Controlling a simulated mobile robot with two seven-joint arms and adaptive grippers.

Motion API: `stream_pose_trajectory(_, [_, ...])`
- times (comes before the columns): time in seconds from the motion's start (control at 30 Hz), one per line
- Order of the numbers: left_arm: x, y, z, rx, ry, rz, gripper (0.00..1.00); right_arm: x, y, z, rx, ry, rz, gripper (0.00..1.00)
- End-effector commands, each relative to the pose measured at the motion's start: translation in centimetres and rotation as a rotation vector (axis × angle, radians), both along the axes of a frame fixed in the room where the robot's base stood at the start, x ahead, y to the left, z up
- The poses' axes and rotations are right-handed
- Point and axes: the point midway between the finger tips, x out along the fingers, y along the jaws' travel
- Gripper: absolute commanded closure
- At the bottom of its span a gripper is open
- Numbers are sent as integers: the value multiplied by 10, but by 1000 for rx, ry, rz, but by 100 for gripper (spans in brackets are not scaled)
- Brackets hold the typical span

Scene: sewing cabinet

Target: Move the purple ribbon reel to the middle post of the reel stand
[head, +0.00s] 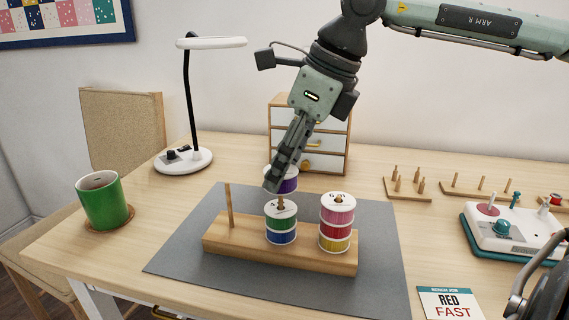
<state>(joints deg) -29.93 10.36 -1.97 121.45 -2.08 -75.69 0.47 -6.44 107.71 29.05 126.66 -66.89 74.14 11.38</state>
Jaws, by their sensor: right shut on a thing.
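The purple ribbon reel (291,184) is held by my right gripper (278,178), whose fingers partly cover it. It is raised above the reel stand (225,235), close to the tip of the middle post and seemingly a little behind it; I cannot tell whether the two are lined up. The middle post carries a green reel (281,222) on top of a blue reel (281,237). The stand's left post (230,208) is bare. The right post holds a pink reel (337,213) above a red reel (336,232) and a yellow reel (335,245). My left gripper is out of view.
The stand rests on a grey mat (180,262). A drawer cabinet (331,141) stands behind, a lamp (184,160) and green mug (105,203) to the left. A white device (510,235), small peg racks (408,189) and a card (449,303) lie to the right.

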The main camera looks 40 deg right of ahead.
Motion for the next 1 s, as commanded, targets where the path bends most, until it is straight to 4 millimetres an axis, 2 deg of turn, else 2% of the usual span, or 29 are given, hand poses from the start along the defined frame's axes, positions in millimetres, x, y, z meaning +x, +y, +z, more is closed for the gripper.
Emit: stream_pose_trajectory(1.0, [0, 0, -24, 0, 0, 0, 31, 0, 0, -27, 0, 0, 0, 77])
